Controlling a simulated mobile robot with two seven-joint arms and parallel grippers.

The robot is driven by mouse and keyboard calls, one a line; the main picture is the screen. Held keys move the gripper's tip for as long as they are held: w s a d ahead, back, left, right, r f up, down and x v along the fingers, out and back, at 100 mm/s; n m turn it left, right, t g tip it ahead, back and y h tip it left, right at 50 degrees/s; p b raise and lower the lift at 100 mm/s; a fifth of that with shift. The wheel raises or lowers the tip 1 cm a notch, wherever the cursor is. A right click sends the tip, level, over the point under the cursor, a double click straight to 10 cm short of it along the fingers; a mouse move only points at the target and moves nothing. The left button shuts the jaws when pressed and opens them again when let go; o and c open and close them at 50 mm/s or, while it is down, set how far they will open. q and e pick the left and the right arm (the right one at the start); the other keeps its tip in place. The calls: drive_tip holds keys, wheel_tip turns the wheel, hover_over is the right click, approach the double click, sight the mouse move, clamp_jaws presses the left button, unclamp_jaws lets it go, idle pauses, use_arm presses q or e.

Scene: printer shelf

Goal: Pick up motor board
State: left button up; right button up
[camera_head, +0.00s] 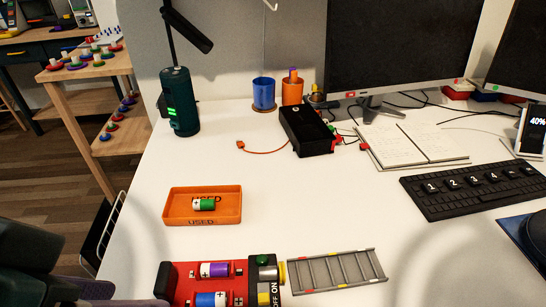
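A red board (197,284) lies at the near edge of the white desk, cut off by the bottom of the picture. It holds a purple-and-white battery (214,270) and a blue-and-white battery (210,299), with a black ON/OFF panel (264,284) on its right. It looks like the motor board, but I cannot be sure. My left gripper (100,294) shows only in part, as dark pieces at the bottom left, left of the red board. Its fingertips are not clear, so whether it is open is hidden. My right gripper is not in view.
An orange USED tray (176,216) holds a green-and-white battery (203,204). A grey ladder-like rack (335,271) lies right of the red board. A black box (309,131), notebook (402,142) and keyboard (473,188) stand farther back. The desk's middle is clear.

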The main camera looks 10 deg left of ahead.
use_arm(q)
drive_tip(key=w+a+r+b+x, duration=0.1)
drive_tip(key=w+b+x, duration=0.1)
drive_tip(key=b+x, duration=0.45)
drive_tip(key=n+y+b, duration=0.2)
drive_tip(key=n+b, duration=0.2)
drive_tip(key=b, duration=0.3)
approach(162, 276)
drive_tip(key=x, duration=0.1)
drive_tip(key=b+x, duration=0.1)
drive_tip(key=x, duration=0.1)
drive_tip(key=d+x, duration=0.1)
drive_tip(key=x, duration=0.1)
drive_tip(key=shift+w+a, duration=0.1)
drive_tip(key=b+x, duration=0.1)
drive_tip(key=x, duration=0.2)
drive_tip(key=b+x, duration=0.1)
drive_tip(key=x, duration=0.1)
drive_tip(key=shift+a+f+b, duration=0.1)
drive_tip(key=shift+a+b, duration=0.25)
drive_tip(key=shift+a, duration=0.05)
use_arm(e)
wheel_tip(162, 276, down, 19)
use_arm(q)
drive_tip(key=shift+c, duration=0.2)
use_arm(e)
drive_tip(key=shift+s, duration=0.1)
